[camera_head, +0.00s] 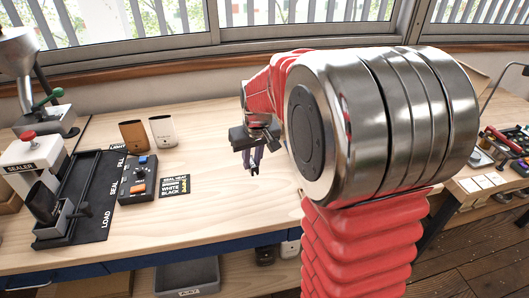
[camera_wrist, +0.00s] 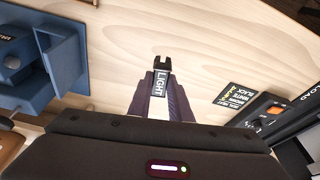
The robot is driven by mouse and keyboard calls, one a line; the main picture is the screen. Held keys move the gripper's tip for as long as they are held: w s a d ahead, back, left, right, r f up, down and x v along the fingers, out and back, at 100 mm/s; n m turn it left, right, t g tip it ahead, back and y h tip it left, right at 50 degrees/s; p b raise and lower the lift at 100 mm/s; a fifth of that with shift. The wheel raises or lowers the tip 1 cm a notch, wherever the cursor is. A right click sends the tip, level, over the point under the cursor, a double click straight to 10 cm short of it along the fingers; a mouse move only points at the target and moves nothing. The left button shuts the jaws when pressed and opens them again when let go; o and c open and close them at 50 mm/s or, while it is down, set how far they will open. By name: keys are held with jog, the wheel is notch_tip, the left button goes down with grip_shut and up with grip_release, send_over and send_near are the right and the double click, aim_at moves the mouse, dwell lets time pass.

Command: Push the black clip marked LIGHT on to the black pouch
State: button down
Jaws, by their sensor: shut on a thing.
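My gripper (camera_head: 250,160) is above the wooden bench, right of the sealing station. In the wrist view its two purple fingers (camera_wrist: 161,97) are shut on the black clip (camera_wrist: 163,62), whose label reads LIGHT. The clip's black tip points away from my gripper, with bare wood beyond it. In the head view the clip is too small to make out. A black pouch (camera_head: 42,200) stands tilted in a holder at the LOAD end of the black sealer track, at the left. The clip is well apart from it. The pouch does not clearly show in the wrist view.
A white sealer (camera_head: 31,163) with a red knob stands by the track (camera_head: 92,215). A brown pouch (camera_head: 133,135) and a white pouch (camera_head: 163,133) stand behind. A control box (camera_head: 138,180) and seal heat card (camera_head: 174,186) lie between track and gripper. A blue fixture (camera_wrist: 55,55) shows in the wrist view.

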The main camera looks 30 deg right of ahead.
jog(key=w+a+f+n, duration=0.1)
jog(key=w+a, duration=0.4)
jog(key=a, duration=0.8)
jog(key=shift+f, duration=0.15)
